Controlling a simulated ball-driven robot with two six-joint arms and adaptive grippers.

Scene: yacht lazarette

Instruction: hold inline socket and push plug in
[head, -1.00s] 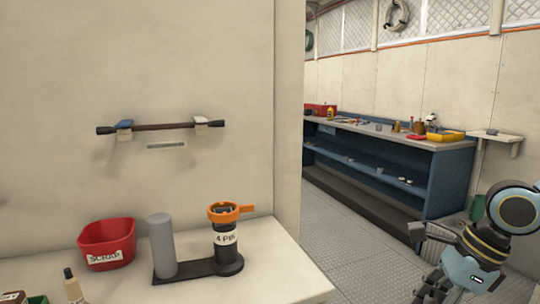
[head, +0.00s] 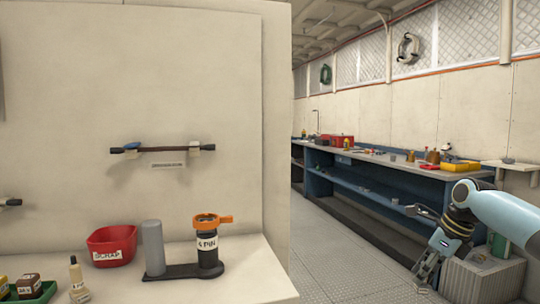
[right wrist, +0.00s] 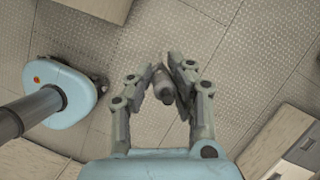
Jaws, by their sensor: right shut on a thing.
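My right gripper (head: 426,272) hangs low at the right of the head view, pointing down over the floor, clear of the counter. In the right wrist view the gripper (right wrist: 162,68) is shut on a small grey cylindrical piece (right wrist: 163,86); I cannot tell if it is the plug. A black upright cylinder labelled "4 PIN" (head: 208,251) with an orange collar (head: 212,219) stands on a dark base beside a grey post (head: 153,247). A dark bar with black ends (head: 165,150) rests in two wall clips. I cannot tell which is the inline socket. My left gripper is not in view.
A red scrap bin (head: 112,245), a small bottle (head: 76,276) and a green tray (head: 45,291) stand on the pale counter (head: 258,276). A blue workbench (head: 375,198) runs along the far wall. A grey ribbed box (head: 485,278) stands near my right arm. The floor between is clear.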

